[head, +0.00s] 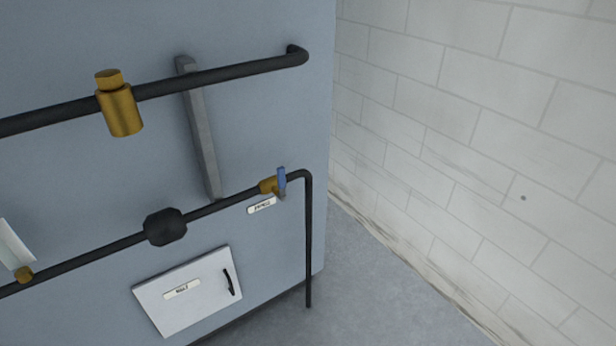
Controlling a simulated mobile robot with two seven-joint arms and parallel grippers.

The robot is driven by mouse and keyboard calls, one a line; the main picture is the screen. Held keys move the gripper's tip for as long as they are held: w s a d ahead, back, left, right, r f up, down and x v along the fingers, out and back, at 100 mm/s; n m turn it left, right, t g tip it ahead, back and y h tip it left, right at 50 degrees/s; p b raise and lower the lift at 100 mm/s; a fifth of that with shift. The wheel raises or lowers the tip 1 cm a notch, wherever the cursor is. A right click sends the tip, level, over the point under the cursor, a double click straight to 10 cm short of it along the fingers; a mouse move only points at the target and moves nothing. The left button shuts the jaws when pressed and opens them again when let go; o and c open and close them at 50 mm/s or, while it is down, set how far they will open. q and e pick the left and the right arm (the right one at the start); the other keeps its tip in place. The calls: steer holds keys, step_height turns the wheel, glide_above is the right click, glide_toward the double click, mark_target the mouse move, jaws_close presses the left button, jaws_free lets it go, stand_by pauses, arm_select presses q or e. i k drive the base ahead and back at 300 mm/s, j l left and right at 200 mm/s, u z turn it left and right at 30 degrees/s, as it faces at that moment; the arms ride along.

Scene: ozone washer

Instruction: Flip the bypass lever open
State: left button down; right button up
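The bypass lever (282,178) is a small blue handle on a brass valve (268,186). The valve sits near the right end of the lower black pipe (228,200), close to where the pipe bends down. The blue handle stands roughly upright, across the pipe. A small white label (261,206) hangs just below the valve; its text is too small to read surely. Neither of my grippers shows in the head view.
A blue-grey cabinet (240,120) carries the pipes. An upper black pipe (220,75) holds a brass cylinder (121,107). A grey bar (201,130) stands behind it. A white hatch (205,300) sits below. A white block wall (470,130) and grey floor (365,290) lie right.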

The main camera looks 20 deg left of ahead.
mark_target(280, 171)
steer(key=i+l, duration=0.15)
steer(key=l, duration=0.25)
steer(key=i+l+u, duration=0.1)
steer(key=l, duration=0.3)
steer(key=i+l, duration=0.2)
steer(key=l, duration=0.2)
